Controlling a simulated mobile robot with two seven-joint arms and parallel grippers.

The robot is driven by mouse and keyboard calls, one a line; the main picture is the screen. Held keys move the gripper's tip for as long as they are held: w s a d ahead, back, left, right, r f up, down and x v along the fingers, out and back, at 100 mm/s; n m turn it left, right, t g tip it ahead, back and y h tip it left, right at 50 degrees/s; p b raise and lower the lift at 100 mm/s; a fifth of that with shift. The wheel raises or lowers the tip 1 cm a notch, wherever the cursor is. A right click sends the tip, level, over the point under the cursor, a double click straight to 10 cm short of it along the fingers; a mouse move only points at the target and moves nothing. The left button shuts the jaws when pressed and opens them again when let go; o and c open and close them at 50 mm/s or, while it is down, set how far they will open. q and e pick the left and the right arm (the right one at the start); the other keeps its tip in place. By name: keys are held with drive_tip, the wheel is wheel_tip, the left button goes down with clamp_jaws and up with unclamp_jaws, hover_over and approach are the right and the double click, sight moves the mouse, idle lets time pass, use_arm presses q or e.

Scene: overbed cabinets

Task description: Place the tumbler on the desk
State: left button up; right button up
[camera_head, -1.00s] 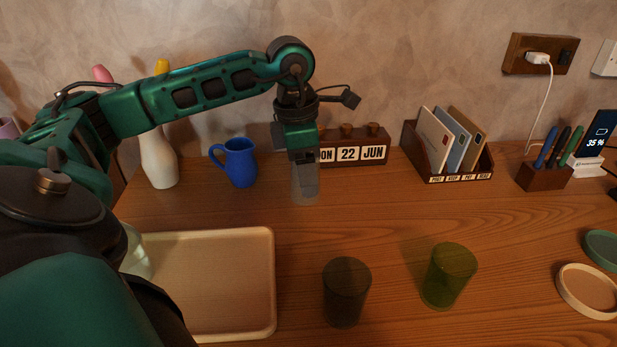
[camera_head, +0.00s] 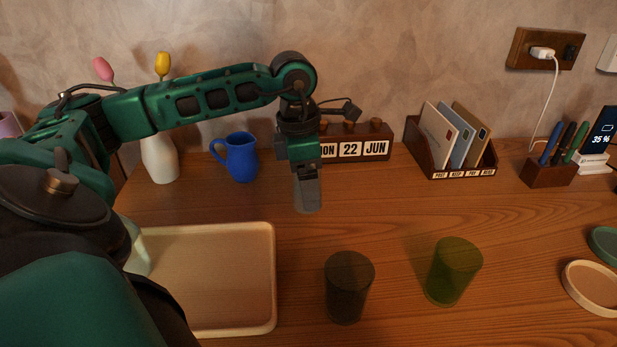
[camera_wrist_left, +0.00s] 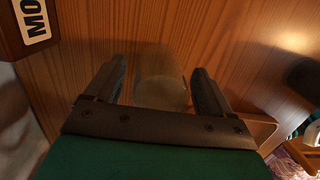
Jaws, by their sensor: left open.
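My left gripper (camera_head: 307,190) hangs down over the middle of the desk (camera_head: 420,205), in front of the block calendar. Its two fingers (camera_wrist_left: 159,70) stand apart in the left wrist view. A clear, see-through tumbler (camera_wrist_left: 161,88) shows between them, with a gap visible on each side. It is hard to make out in the head view, and I cannot tell whether its base touches the desk. A dark grey tumbler (camera_head: 348,288) and a green tumbler (camera_head: 453,272) stand upright nearer the front. My right gripper is not in view.
A beige tray (camera_head: 225,275) lies front left. A blue jug (camera_head: 238,158), white vase (camera_head: 159,158), calendar (camera_head: 355,148), letter holder (camera_head: 450,145) and pen block (camera_head: 548,172) line the back. Round coasters (camera_head: 592,288) lie at right. The desk's centre right is clear.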

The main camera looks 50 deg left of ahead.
use_arm(q)
drive_tip(key=r+p, duration=0.1)
drive_tip(key=r, duration=0.3)
drive_tip(key=r+p, duration=0.1)
drive_tip(key=r, duration=0.2)
drive_tip(key=s+r+p, duration=0.1)
drive_tip(key=r+p, duration=0.1)
drive_tip(key=r, duration=0.2)
drive_tip(key=shift+a+r, duration=0.35)
drive_tip(key=shift+a, duration=0.05)
drive_tip(key=shift+r, duration=0.3)
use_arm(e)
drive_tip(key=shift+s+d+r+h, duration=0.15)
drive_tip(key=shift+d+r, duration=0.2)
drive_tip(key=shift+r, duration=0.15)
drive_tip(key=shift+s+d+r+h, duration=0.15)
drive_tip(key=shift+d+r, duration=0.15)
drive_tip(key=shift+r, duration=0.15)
use_arm(q)
drive_tip(key=shift+s, duration=0.1)
